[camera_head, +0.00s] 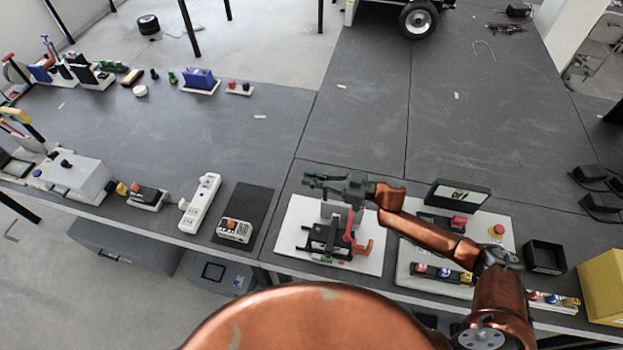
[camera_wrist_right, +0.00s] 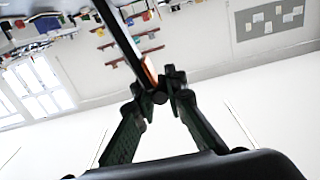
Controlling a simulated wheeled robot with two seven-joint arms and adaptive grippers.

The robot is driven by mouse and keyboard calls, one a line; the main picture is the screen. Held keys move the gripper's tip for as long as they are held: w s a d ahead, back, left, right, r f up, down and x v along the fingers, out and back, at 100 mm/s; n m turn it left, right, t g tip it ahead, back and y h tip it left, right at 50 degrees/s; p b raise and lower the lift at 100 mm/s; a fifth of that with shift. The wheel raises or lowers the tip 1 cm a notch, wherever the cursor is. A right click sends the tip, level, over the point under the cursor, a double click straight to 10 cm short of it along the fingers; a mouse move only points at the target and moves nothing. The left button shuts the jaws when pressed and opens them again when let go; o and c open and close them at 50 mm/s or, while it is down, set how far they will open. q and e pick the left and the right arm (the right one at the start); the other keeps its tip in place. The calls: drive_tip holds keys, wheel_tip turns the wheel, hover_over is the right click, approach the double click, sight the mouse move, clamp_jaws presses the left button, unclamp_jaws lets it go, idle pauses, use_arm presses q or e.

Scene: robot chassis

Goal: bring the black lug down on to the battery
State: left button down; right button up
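A black device with a red lever stands on a white board (camera_head: 291,236) below my right gripper in the head view; I take it as the battery (camera_head: 322,237). A red clamp-like part (camera_head: 350,232) stands at its right side. I cannot clearly pick out the black lug. My right gripper (camera_head: 308,181) is raised above the far side of this board, pointing left. In the right wrist view its fingertips (camera_wrist_right: 158,88) are close together, with a small dark shape between them; whether it is held is unclear. My left gripper is not in view.
Left of the board lie a dark mat with a white-and-orange box (camera_head: 234,230) and a white power strip (camera_head: 200,202). To the right are a board with a red button (camera_head: 497,231), a black open box (camera_head: 545,257) and a yellow box (camera_head: 602,287).

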clamp_jaws()
drive_tip(key=shift+s, duration=0.1)
drive_tip(key=s+a+f+n, duration=0.2)
drive_tip(key=s+f+n, duration=0.2)
drive_tip(key=s, duration=0.3)
drive_tip(key=shift+s+a+n, duration=0.3)
drive_tip(key=shift+s+n, duration=0.05)
drive_tip(key=shift+n, duration=0.45)
idle(0.4)
